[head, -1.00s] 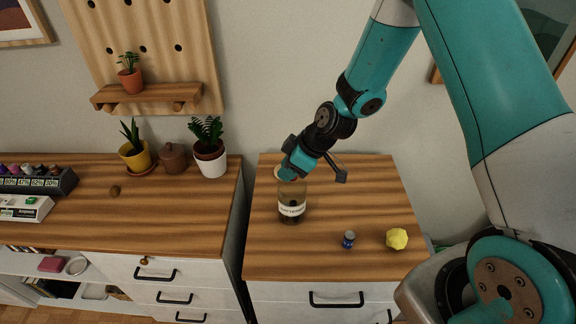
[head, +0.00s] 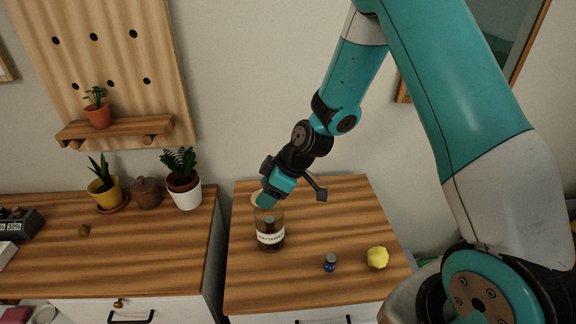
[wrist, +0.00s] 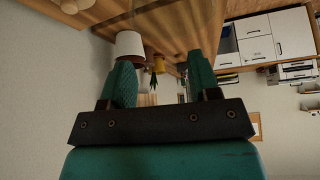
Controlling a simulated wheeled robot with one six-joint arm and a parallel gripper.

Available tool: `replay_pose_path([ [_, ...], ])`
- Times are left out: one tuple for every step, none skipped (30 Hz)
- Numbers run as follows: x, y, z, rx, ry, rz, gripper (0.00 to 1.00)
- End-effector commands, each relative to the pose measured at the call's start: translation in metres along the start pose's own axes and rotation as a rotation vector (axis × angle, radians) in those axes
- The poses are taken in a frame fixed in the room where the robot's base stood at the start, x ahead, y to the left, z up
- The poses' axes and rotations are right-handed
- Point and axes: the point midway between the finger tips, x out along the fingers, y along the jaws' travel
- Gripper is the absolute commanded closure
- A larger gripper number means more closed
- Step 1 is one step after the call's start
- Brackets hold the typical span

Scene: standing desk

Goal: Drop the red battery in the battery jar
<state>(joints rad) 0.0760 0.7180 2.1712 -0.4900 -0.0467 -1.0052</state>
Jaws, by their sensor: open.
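The battery jar (head: 270,241) is clear glass with a white label. It stands upright on the right wooden cabinet top. Dark contents show inside it, too small to identify. My gripper (head: 263,200) points down at the jar's mouth, at or just above the rim; I cannot tell whether it touches. In the wrist view my gripper (wrist: 163,82) has its two teal fingers apart, with nothing held between them. I cannot pick out a red battery in any view; whether it is among the jar's contents is unclear.
A small blue cylinder (head: 330,263) and a yellow faceted object (head: 377,257) stand right of the jar. A pale round piece (head: 256,197) lies partly behind my gripper. Potted plants, including one in a white pot (head: 186,196), stand on the left cabinet. The right cabinet's front is clear.

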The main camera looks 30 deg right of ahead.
Motion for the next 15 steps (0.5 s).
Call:
replay_pose_path([
  [-0.009, 0.001, 0.0, -0.001, 0.003, 0.006, 0.44],
  [-0.016, 0.001, 0.001, -0.001, 0.003, 0.006, 0.44],
  [-0.025, 0.002, 0.0, -0.001, 0.004, 0.007, 0.44],
  [-0.032, 0.001, 0.001, -0.001, 0.004, 0.007, 0.44],
  [-0.04, 0.001, 0.001, -0.001, 0.004, 0.007, 0.44],
  [-0.05, 0.002, 0.001, -0.001, 0.004, 0.008, 0.44],
  [-0.058, 0.002, 0.001, -0.001, 0.004, 0.008, 0.44],
  [-0.065, 0.001, 0.001, -0.001, 0.003, 0.008, 0.44],
  [-0.075, 0.001, 0.001, -0.001, 0.003, 0.008, 0.44],
  [-0.083, 0.002, 0.001, -0.001, 0.004, 0.009, 0.44],
  [-0.091, 0.001, 0.001, -0.001, 0.004, 0.008, 0.44],
  [-0.1, 0.001, 0.001, -0.001, 0.003, 0.008, 0.44],
  [-0.107, 0.001, 0.001, -0.001, 0.003, 0.009, 0.44],
  [-0.114, 0.001, 0.001, -0.001, 0.003, 0.008, 0.44],
  [-0.122, 0.001, 0.001, 0.0, 0.003, 0.007, 0.44],
])
